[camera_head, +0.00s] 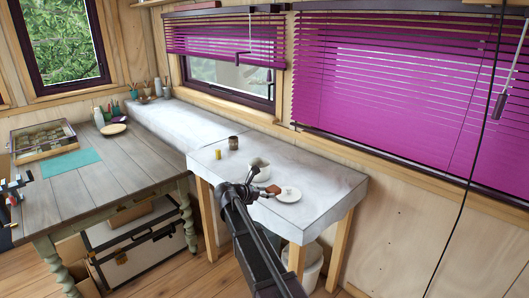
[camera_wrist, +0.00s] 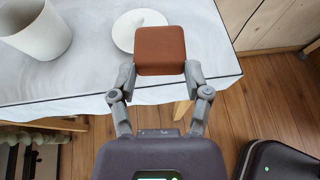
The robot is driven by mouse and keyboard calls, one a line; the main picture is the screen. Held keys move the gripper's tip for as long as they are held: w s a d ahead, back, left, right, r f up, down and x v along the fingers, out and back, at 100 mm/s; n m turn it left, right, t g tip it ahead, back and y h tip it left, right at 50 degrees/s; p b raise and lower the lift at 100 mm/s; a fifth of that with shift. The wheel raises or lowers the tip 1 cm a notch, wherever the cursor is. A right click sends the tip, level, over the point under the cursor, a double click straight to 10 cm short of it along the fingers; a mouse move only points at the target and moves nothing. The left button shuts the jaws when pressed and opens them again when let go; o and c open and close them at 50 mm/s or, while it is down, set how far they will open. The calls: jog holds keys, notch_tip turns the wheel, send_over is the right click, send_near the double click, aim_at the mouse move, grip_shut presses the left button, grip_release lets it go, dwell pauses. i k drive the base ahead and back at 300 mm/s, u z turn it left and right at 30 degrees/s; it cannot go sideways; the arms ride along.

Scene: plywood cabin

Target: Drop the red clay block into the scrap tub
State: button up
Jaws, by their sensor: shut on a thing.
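The red clay block (camera_head: 273,189) is held in my gripper (camera_head: 266,191). In the wrist view the block (camera_wrist: 160,50) sits between the two fingertips of my gripper (camera_wrist: 159,76), lifted in front of a white plate (camera_wrist: 124,30). The plate also shows in the head view (camera_head: 289,195). A white bucket (camera_head: 313,272) stands on the floor under the table. I cannot tell which one is the scrap tub.
The white-topped table (camera_head: 330,186) has a dark cup (camera_head: 233,143) and a small yellow piece (camera_head: 218,154) towards its left. A wooden table (camera_head: 100,190) with a teal mat (camera_head: 70,163) stands at left. The wall with purple blinds (camera_head: 400,90) is behind.

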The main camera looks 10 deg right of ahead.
aim_at(262, 173)
jog(key=z, duration=0.05)
jog(key=i, duration=1)
